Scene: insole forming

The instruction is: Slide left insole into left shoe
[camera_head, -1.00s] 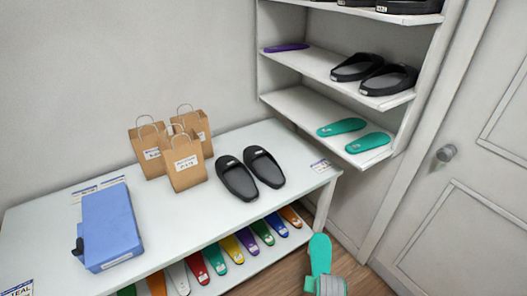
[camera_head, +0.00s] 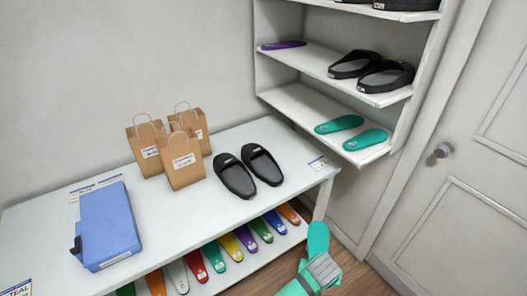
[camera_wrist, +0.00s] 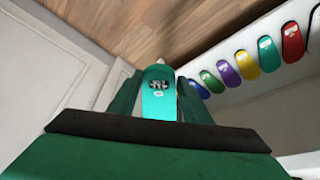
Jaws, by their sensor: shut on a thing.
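My gripper (camera_head: 318,268) is at the lower right in the head view, shut on a teal insole (camera_head: 318,238). In the wrist view the teal insole (camera_wrist: 158,95) sits between the fingers of my gripper (camera_wrist: 158,112) and points away from me, with a dark mark and a small light label on it. The two black slide shoes, the left one (camera_head: 235,177) and the right one (camera_head: 262,164), stand side by side on the white table (camera_head: 75,262). The held insole is apart from them, in front of the table's right end.
Several coloured insoles (camera_head: 244,237) lie on the shelf under the table. A blue box (camera_head: 108,225) and paper bags (camera_head: 183,163) stand on the table. Wall shelves at the right hold two teal insoles (camera_head: 350,131) and black slides (camera_head: 385,77). A door (camera_head: 455,200) is far right.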

